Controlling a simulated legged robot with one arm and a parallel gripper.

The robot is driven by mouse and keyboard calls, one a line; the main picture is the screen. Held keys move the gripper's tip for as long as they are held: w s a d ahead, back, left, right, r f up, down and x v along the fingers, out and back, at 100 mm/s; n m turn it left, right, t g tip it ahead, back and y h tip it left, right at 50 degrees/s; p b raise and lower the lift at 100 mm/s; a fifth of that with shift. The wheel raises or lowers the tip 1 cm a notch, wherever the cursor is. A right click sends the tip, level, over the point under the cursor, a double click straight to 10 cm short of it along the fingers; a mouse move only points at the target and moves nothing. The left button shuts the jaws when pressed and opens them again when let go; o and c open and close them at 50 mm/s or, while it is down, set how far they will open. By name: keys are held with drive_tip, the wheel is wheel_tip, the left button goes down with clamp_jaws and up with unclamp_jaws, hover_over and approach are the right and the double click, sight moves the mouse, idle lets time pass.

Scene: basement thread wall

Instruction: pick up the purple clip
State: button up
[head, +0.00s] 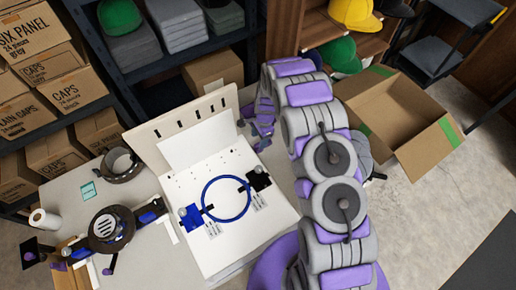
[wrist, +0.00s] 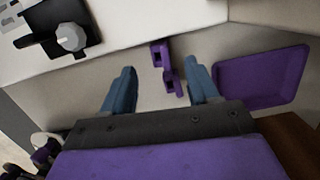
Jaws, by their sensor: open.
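The purple clip (wrist: 165,72) shows in the wrist view as a small piece with two blocky ends, on a pale surface. My gripper (wrist: 161,76) is open, with one blue finger on each side of the clip. The clip lies between the fingertips, nearer the right finger, and I see no grip on it. I cannot tell how high the fingers are above the surface. In the head view my arm hides much of the area right of the white board, and I cannot make out the clip there.
A purple tray (wrist: 262,80) lies right of the fingers. A white board (head: 170,128) holds a blue ring (head: 204,196), a blue clamp (head: 190,217) and a black clamp (head: 259,180). An open cardboard box (head: 395,115) stands to the right, shelves behind.

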sight(258, 146)
wheel_tip(258, 146, down, 7)
drive_tip(key=shift+s+a+r+b, duration=0.1)
drive_tip(key=shift+a+r+b, duration=0.05)
drive_tip(key=shift+b, duration=0.5)
drive_tip(key=shift+r, duration=0.1)
drive_tip(key=c, duration=1.1)
wheel_tip(258, 146, up, 10)
drive_tip(key=p, duration=0.1)
drive_tip(key=shift+p, duration=0.35)
